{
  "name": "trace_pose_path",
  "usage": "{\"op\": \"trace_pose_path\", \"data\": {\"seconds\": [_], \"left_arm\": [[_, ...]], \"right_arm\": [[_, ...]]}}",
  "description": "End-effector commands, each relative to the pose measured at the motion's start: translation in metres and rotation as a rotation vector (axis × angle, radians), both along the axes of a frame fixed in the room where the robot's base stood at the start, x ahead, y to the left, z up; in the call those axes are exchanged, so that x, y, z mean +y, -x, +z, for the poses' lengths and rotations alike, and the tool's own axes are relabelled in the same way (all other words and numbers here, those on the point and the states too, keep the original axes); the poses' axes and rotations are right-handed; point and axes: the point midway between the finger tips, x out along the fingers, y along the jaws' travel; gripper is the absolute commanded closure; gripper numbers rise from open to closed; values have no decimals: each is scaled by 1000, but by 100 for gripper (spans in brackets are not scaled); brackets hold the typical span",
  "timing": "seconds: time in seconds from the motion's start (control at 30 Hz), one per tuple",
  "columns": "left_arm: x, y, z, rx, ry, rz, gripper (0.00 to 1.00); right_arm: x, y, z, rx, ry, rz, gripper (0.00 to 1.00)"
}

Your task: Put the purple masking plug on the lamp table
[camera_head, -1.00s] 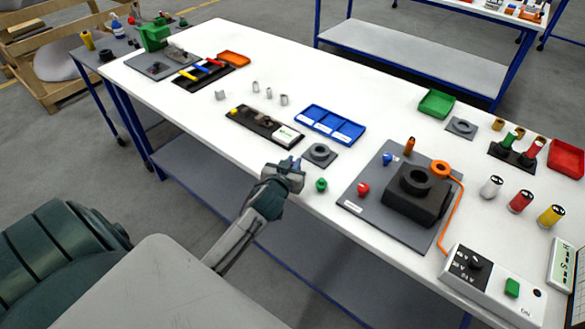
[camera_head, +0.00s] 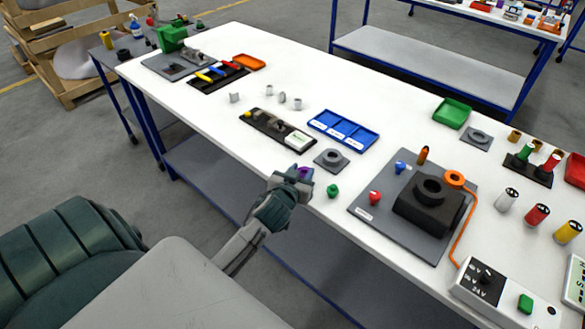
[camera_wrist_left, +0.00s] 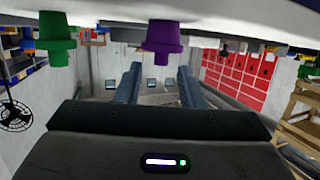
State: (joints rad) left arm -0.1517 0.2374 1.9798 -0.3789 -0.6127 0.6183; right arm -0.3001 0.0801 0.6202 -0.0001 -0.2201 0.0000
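The purple masking plug (camera_head: 305,173) stands at the front edge of the white table, just beyond my left gripper (camera_head: 297,178), which partly hides it. In the left wrist view, which looks upside down, the purple plug (camera_wrist_left: 162,38) hangs from the table surface at the top. My left gripper's two fingers (camera_wrist_left: 160,85) are apart, with nothing between them. The plug lines up with the gap, but contact is not visible. My right gripper is not in view. Which table is the lamp table is not clearly marked.
A green plug (camera_head: 333,190) stands close to the purple one. A red plug (camera_head: 375,197) and a black block (camera_head: 430,205) are on a grey plate to the right. A grey ring fixture (camera_head: 331,160) and a blue tray (camera_head: 343,130) lie behind. Another table (camera_head: 112,55) stands far left.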

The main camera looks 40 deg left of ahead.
Motion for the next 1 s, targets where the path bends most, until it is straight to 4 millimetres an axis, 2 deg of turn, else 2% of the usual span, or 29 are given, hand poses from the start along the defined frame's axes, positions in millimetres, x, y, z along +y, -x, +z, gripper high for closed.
{"op": "trace_pose_path", "data": {"seconds": [0.03,0.2,0.4,0.6,1.0], "left_arm": [[-3,12,-1,0,-1,-1,65],[-12,47,9,1,1,-1,65],[-20,77,19,0,0,0,65],[-23,87,23,0,-1,0,65],[-23,87,24,0,0,0,65]], "right_arm": [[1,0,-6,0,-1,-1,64],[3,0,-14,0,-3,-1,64],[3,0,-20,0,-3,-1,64],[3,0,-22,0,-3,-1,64],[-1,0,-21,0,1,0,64]]}}
